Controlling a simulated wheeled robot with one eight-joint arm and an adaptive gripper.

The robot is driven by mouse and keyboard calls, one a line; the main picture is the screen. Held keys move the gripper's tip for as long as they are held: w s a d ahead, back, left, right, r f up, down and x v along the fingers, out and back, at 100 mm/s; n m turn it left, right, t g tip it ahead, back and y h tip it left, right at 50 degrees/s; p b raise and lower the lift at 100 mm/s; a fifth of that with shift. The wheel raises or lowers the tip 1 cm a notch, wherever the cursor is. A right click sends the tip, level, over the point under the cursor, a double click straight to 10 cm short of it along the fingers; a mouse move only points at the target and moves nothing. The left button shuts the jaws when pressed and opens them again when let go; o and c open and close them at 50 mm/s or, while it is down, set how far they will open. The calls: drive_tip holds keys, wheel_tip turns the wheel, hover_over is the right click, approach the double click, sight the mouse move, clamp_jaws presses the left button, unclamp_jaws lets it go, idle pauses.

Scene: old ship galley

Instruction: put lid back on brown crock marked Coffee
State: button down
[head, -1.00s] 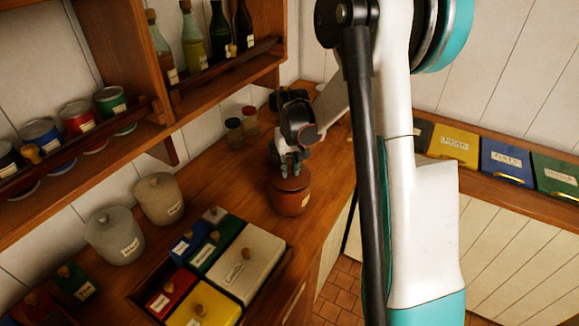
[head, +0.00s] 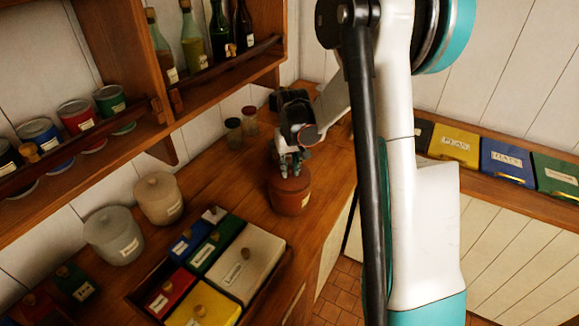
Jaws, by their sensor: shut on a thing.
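The brown crock (head: 290,201) stands upright on the wooden counter in the head view, with a pale label low on its right side. Its brown lid (head: 289,183) is at the crock's mouth and looks level. From here I cannot tell whether it is fully seated. My gripper (head: 290,173) points down over the middle of the lid and is shut on it, at the top. The fingers hide the lid's knob.
Two small jars (head: 241,128) stand behind the crock to the left. A bottle shelf (head: 222,66) hangs above. Bare counter (head: 337,172) lies right of the crock.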

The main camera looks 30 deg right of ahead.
idle(0.9)
drive_tip(key=c, duration=0.8)
unclamp_jaws()
drive_tip(key=shift+c, duration=0.2)
drive_tip(key=shift+r, duration=0.1)
drive_tip(key=shift+r+p, duration=1.75)
drive_tip(key=shift+r, duration=1.65)
clamp_jaws()
